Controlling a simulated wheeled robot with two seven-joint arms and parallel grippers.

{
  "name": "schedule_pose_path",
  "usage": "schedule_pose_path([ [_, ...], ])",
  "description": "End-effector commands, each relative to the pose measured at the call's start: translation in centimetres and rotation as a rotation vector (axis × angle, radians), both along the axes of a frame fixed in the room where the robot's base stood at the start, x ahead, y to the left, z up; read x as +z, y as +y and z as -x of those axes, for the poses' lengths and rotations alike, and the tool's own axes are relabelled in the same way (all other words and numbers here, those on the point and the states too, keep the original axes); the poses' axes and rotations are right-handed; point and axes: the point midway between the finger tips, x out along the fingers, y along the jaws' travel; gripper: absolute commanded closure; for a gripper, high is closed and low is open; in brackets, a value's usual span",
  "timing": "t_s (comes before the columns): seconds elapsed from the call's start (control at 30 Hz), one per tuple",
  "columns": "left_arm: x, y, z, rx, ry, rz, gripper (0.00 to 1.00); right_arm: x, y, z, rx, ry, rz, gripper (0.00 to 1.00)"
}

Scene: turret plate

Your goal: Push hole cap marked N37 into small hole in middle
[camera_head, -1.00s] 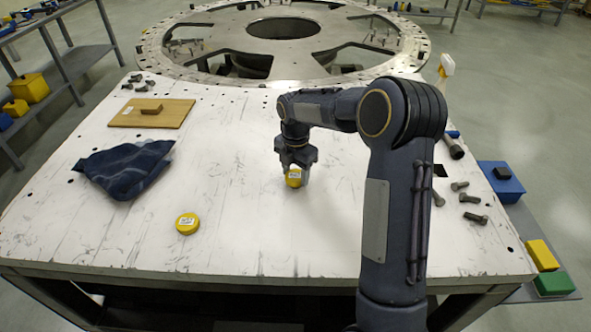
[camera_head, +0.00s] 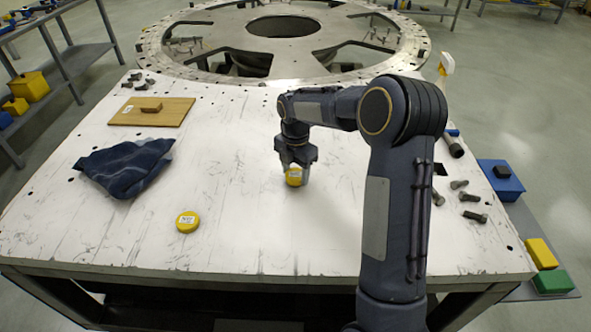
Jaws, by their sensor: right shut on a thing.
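A yellow cap (camera_head: 294,177) with a white label is in my right gripper (camera_head: 295,168), in the middle of the white worktable (camera_head: 240,220). The gripper points down and is shut on this cap, at or just above the table top; I cannot tell whether they touch. The label is too small to read. A second yellow cap (camera_head: 187,222) with a white label lies flat on the table at the front left, and its marking is not clearly legible. Any hole under the held cap is hidden. My left gripper is not in view.
A dark blue cloth (camera_head: 125,168) and a wooden board (camera_head: 152,112) lie at the left. The large turret ring (camera_head: 283,45) is behind. Several bolts (camera_head: 473,216) and a dark cylindrical tool (camera_head: 453,146) lie at the right. The table's front left is mostly clear.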

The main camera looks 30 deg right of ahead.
Motion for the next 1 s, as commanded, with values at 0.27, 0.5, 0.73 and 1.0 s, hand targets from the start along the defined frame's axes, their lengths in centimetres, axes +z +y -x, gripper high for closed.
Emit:
schedule_pose_path([
  [0.27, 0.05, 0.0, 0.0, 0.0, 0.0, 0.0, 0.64, -0.2, -0.02, 0.0, 0.0, 0.0, 0.0, 0.71],
  [0.5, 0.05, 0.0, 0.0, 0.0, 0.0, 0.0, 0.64, -0.18, -0.01, 0.0, 0.0, 0.0, 0.0, 0.71],
  [0.73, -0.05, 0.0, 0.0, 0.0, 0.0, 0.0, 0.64, -0.32, -0.01, 0.0, 0.0, 0.0, 0.0, 0.71],
  [1.0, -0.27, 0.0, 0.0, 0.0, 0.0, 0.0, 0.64, -0.67, -0.01, 0.0, 0.0, 0.001, 0.0, 0.71],
])
